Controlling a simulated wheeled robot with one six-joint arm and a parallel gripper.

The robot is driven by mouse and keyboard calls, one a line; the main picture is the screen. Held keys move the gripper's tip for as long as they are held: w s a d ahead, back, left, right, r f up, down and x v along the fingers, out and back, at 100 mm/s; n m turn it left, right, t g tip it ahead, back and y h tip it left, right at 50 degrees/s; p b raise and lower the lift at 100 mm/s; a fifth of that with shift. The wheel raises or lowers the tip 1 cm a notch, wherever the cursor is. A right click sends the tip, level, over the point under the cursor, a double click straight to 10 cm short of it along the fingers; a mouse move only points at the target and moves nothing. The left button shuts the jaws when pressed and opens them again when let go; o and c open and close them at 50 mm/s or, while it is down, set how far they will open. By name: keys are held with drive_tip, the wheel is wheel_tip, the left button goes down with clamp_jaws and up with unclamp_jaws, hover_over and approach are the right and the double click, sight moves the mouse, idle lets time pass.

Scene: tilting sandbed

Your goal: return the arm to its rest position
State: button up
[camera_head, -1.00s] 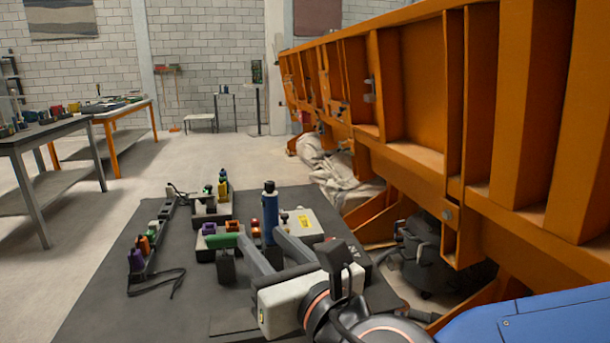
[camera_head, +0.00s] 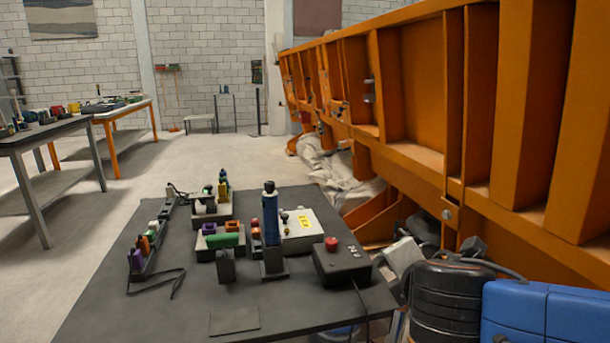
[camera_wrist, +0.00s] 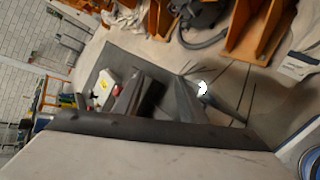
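My gripper (camera_wrist: 162,82) shows in the wrist view with its two dark fingers spread apart and nothing between them. In the head view my arm is folded at the lower right, beyond the right edge of the dark table. The pale gripper body (camera_head: 403,256) is beside the table's right corner, and its fingers are hidden or too unclear to make out there. The arm is apart from the items on the table.
The dark table (camera_head: 160,310) bears a black box with a red button (camera_head: 342,262), a blue cylinder (camera_head: 271,218) upright in a holder, a white box (camera_head: 300,232) and small coloured pieces. The orange sandbed frame (camera_head: 420,100) rises close at right. Open floor lies left.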

drive_tip(key=s+d+f+m+g+y, duration=0.1)
drive_tip(key=s+d+f+m+g, duration=0.6)
drive_tip(key=m, duration=1.6)
drive_tip(key=s+d+f, duration=0.3)
drive_tip(key=s, duration=0.1)
drive_tip(key=shift+s+d, duration=0.2)
drive_tip(key=shift+s, duration=0.15)
